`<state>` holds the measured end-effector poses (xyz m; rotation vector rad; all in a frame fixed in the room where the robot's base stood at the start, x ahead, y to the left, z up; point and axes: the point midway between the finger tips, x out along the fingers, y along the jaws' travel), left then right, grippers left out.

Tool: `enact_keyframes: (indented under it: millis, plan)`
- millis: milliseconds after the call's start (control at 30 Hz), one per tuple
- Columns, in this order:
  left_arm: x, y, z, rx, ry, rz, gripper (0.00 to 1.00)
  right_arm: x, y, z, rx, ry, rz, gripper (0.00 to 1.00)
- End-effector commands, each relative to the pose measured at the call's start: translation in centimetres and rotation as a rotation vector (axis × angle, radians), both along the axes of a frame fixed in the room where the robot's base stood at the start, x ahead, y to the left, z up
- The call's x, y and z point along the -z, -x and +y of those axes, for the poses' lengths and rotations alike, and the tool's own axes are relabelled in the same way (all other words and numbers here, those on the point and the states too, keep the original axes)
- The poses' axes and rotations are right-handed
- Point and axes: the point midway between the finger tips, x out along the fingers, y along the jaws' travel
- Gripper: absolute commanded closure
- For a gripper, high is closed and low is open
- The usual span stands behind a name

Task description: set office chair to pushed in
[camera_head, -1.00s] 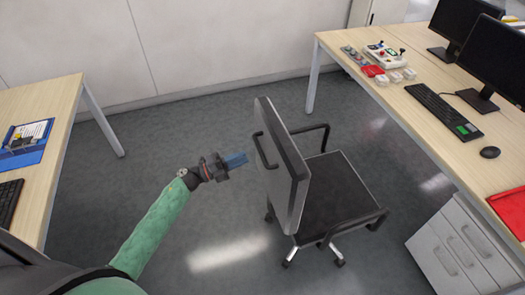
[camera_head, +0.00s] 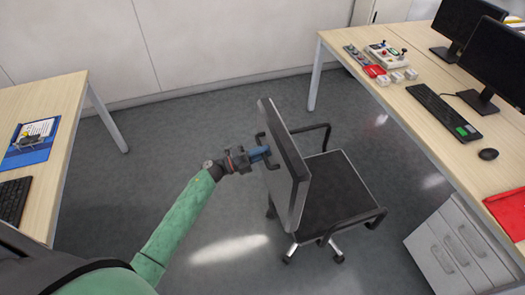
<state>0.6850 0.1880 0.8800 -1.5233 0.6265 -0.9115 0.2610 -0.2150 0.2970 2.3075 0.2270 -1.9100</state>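The office chair (camera_head: 336,192) has a black seat, a grey-edged backrest and black armrests. It stands on the floor, facing the right desk (camera_head: 400,100), with a gap of floor between seat and desk. My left gripper (camera_head: 266,153), with blue fingers, reaches in from the left to the black handle (camera_head: 268,149) on the back of the backrest. The fingertips are at the handle. Whether they are open or closed around it is too small to tell. My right gripper is not in view.
The right desk holds monitors, a keyboard (camera_head: 443,111), a mouse (camera_head: 488,154) and a control box (camera_head: 385,55). A white drawer cabinet (camera_head: 455,250) stands under it. A left desk (camera_head: 45,105) holds a blue folder (camera_head: 30,143). Floor between the desks is clear around the chair.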

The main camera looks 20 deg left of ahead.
Motion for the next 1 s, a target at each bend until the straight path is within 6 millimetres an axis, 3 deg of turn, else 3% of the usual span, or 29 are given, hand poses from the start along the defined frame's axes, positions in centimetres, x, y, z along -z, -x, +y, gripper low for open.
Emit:
enact_keyframes:
  millis: [267, 400, 667, 867, 1000]
  plan:
    - [0.0, -0.1, -0.1, 0.000, 0.000, 0.000, 0.78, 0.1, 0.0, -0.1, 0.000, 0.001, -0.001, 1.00]
    - [0.0, -0.1, 0.0, 0.000, -0.001, 0.001, 1.00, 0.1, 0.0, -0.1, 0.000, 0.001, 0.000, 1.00]
    - [0.1, -0.2, -0.3, 0.000, -0.001, 0.001, 1.00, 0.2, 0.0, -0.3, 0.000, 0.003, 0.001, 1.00]
    - [0.1, -1.6, -2.3, 0.002, 0.000, -0.002, 1.00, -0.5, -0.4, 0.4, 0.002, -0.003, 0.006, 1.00]
    - [0.2, -3.6, -5.2, 0.003, -0.001, -0.003, 1.00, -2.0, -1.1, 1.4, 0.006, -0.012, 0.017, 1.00]
